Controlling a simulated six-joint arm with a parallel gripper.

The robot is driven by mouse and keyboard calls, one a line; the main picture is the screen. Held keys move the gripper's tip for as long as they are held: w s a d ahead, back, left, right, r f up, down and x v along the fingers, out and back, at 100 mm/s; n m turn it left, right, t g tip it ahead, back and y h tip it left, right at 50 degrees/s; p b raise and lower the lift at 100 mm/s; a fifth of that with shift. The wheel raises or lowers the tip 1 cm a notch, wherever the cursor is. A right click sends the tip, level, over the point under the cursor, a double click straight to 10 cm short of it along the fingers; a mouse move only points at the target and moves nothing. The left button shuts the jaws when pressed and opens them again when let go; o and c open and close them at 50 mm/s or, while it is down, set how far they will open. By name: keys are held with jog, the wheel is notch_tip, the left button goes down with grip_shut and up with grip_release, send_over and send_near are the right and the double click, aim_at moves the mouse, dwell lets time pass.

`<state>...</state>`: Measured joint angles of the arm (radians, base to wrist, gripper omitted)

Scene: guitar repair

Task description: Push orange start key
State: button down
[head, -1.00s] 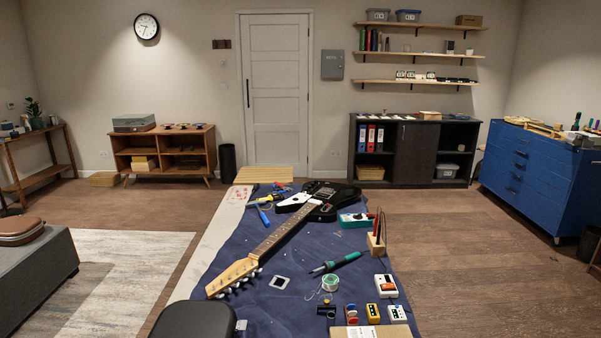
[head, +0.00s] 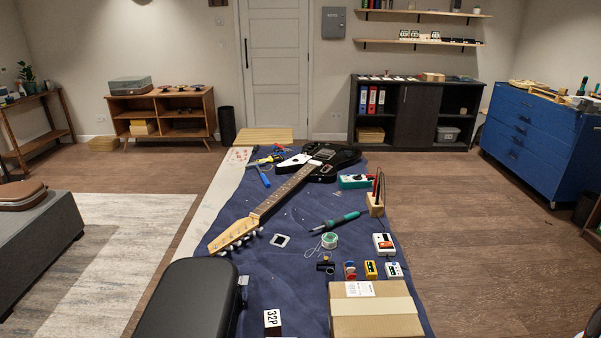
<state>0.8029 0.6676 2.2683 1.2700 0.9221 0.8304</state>
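No key that I can clearly make out as an orange start key shows in the head view. A small white device (head: 384,245) with a patch of orange-red on its face stands at the right edge of the blue cloth (head: 300,222). The patch is too small to tell if it is a key. In front of it stand a yellow small box (head: 371,270), a whitish small box with a dark green face (head: 394,270) and a red and blue small item (head: 349,270). My gripper is not in view.
A black and white guitar (head: 322,160) lies along the cloth, headstock toward me. A soldering iron (head: 335,222), solder spool (head: 329,241) and green meter (head: 354,181) lie near. A cardboard box (head: 374,318) and a block marked 32P (head: 272,320) stand in front.

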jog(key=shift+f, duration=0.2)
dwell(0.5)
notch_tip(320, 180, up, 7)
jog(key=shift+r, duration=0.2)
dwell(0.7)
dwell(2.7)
